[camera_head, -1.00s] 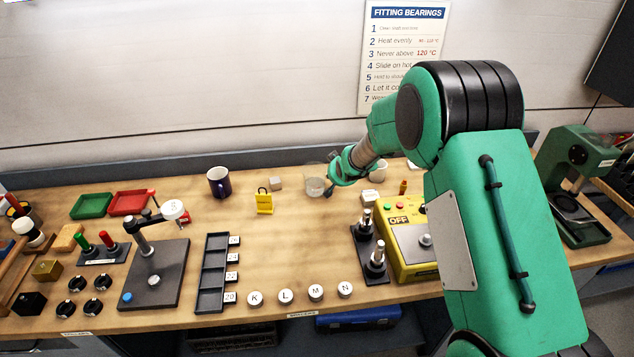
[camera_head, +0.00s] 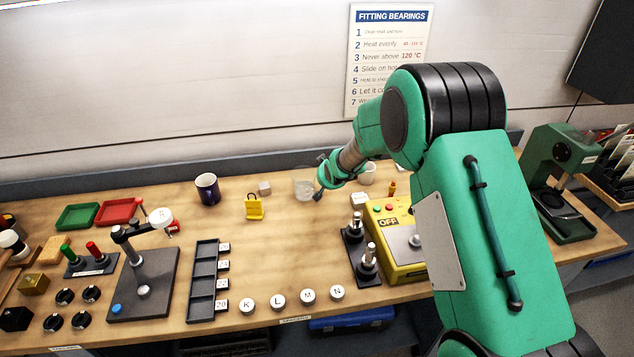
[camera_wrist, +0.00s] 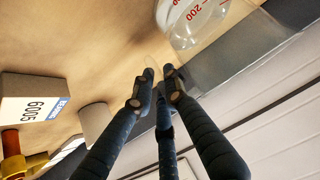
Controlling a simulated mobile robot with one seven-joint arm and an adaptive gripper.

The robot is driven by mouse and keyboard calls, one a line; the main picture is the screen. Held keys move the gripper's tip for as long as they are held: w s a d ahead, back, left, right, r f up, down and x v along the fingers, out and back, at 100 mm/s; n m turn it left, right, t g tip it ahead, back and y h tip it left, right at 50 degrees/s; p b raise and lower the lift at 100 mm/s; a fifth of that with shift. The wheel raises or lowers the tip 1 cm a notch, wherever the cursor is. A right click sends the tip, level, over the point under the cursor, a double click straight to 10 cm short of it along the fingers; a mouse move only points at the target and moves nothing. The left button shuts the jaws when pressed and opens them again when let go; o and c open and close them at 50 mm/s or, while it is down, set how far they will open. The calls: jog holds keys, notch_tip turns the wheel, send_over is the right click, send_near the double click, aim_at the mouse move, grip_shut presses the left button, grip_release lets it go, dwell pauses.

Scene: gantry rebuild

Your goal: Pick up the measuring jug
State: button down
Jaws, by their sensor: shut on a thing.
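The clear measuring jug (camera_head: 303,188) is at the back of the bench, right of the dark mug. In the wrist view the jug (camera_wrist: 190,25) shows at the top, with red graduations and "200". My gripper (camera_head: 319,188) is at the jug's right side. In the wrist view its dark fingers (camera_wrist: 158,80) are closed together on a thin clear edge of the jug, which seems to be its handle. The grasp itself is hard to see through the clear material. I cannot tell whether the jug's base is clear of the bench.
The yellow control box (camera_head: 398,265) and dark post stand (camera_head: 361,262) are in front. Bare bench lies before the jug.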

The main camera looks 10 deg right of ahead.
jog(key=shift+r, duration=0.1)
jog(key=shift+r+p, duration=1)
jog(key=shift+r, duration=0.65)
jog(key=s+r, duration=0.1)
jog(key=s, duration=1.5)
jog(key=shift+d+r+p, duration=0.15)
jog(key=shift+r+p, duration=0.05)
jog(key=shift+p, duration=0.25)
